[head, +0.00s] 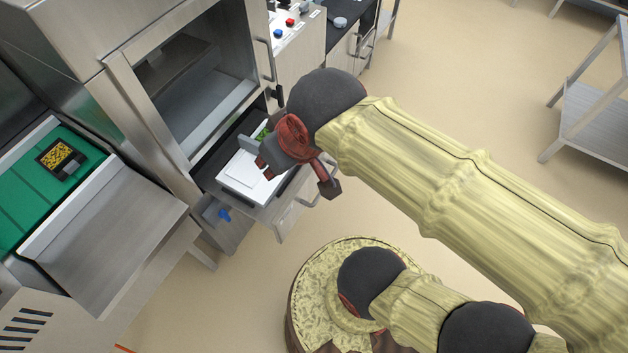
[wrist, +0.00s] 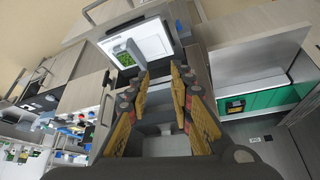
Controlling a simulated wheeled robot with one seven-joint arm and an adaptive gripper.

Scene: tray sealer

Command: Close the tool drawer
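A drawer (head: 284,213) below the sealer's chamber stands pulled out; it appears to be the tool drawer. It holds a white plate (head: 245,180) and a green item, partly hidden by my gripper in the head view. In the wrist view the white plate (wrist: 155,40) and the green item (wrist: 128,50) show beyond my fingers, with the drawer's bar handle (wrist: 100,10) at the upper left. My gripper (head: 263,168) appears over the drawer in the head view. In the wrist view its fingers (wrist: 162,78) are apart with nothing between them. Contact with the drawer cannot be told.
The steel sealer chamber (head: 190,85) rises behind the drawer. A green conveyor (head: 30,195) with a filled black tray (head: 60,159) lies at the left. A control panel (head: 294,45) stands behind. A steel shelf (head: 595,105) stands far right. Open floor (head: 450,85) lies between.

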